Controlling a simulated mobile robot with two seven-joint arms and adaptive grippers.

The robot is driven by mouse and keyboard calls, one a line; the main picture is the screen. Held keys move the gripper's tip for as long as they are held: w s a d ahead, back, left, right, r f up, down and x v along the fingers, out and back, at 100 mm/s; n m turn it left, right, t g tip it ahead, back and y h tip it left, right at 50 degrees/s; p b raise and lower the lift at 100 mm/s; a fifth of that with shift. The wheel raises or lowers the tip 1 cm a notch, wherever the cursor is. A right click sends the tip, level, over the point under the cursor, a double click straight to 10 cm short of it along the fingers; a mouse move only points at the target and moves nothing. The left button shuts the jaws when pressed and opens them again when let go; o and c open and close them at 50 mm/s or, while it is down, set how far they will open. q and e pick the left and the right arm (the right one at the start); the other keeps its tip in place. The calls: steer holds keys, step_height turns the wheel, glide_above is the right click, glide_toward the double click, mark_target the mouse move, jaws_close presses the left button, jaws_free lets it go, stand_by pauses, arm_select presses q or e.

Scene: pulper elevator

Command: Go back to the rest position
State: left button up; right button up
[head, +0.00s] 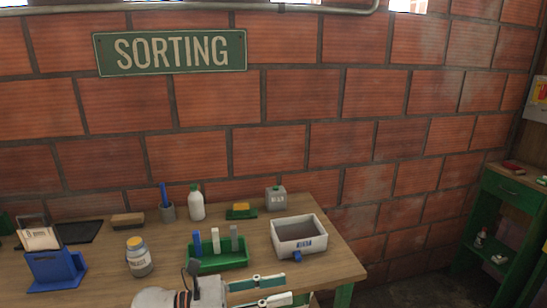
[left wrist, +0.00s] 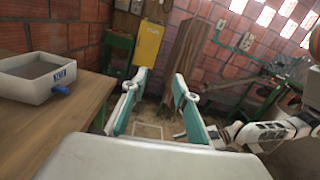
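My left gripper (head: 287,287) shows at the bottom of the head view, over the front edge of the wooden table. Its two teal and white fingers point to the right and are spread apart. In the left wrist view the left gripper (left wrist: 160,76) is open with nothing between the fingers, out past the table's side edge. Part of my right arm (left wrist: 275,131) shows at the right of the left wrist view; its gripper cannot be made out there, and it is out of the head view.
The table (head: 335,262) holds a grey-white bin (head: 299,248), a green tray (head: 205,262) with upright pieces, a jar (head: 139,262), a white bottle (head: 196,204) and a blue holder (head: 55,268). A green cabinet (head: 505,215) stands at right. The floor (head: 400,292) between is clear.

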arm_select(q)
steer(key=a+f+n+t+y, duration=0.5)
steer(key=a+f+n+t, duration=0.15)
steer(key=n, duration=0.85)
steer(key=a+f+n+t+y, duration=0.5)
steer(key=f+n, duration=0.3)
steer(key=n, duration=0.8)
steer(key=s+a+f+n+g+y, duration=0.2)
steer(key=s+a+f+n+y, duration=0.1)
steer(key=s+a+f+n, duration=0.2)
steer(key=s+a+f+n+g+y, duration=0.2)
steer(key=s+a+f+n, duration=0.3)
steer(key=s+f+n, duration=0.5)
step_height(320, 180, down, 4)
steer(key=shift+s+a+f+g+y, duration=0.1)
steer(key=shift+s+a+g+y, duration=0.25)
steer(key=shift+s, duration=0.3)
